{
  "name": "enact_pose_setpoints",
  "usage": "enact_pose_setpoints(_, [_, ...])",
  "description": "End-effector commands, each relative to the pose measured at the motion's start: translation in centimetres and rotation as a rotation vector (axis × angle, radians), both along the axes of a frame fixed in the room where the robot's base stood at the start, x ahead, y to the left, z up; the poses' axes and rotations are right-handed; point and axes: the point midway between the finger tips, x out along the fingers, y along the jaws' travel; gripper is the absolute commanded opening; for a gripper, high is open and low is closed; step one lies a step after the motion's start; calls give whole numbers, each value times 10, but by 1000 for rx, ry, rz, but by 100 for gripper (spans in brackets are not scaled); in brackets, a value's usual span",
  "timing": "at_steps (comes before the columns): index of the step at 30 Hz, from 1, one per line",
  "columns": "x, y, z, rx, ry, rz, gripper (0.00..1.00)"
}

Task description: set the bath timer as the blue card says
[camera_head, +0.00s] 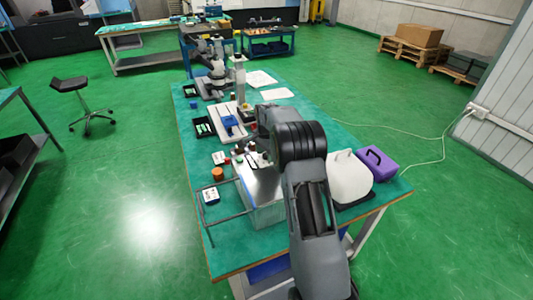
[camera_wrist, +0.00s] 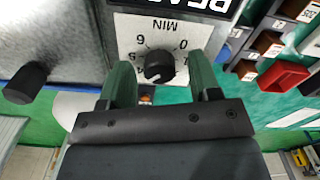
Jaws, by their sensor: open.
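The timer dial (camera_wrist: 190,30) is a white plate marked MIN with numbers around it, seen upside down in the wrist view; 5, 6, 0 and 1 show. Its black knob (camera_wrist: 160,68) is at the centre, with a small light mark on its lower side whose reading I cannot tell. My gripper (camera_wrist: 160,72) is open, its two green fingers on either side of the knob with gaps. The lower dial is hidden by the gripper. In the head view my arm hides the gripper and dial. I cannot make out a blue card for sure in either view.
A second black knob (camera_wrist: 25,82) sticks out at left in the wrist view. In the head view a metal box (camera_head: 267,190) stands on the green bench beside a white container (camera_head: 349,178) and a purple case (camera_head: 378,164). A red bin (camera_wrist: 283,76) shows at right.

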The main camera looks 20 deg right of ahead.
Motion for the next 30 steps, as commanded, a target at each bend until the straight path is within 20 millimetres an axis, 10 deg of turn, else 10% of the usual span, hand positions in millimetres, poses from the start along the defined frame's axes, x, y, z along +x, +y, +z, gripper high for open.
enact_pose_setpoints(10, [0,0,14,0,-1,0,57])
enact_pose_setpoints(30, [0,0,129,-1,-1,0,57])
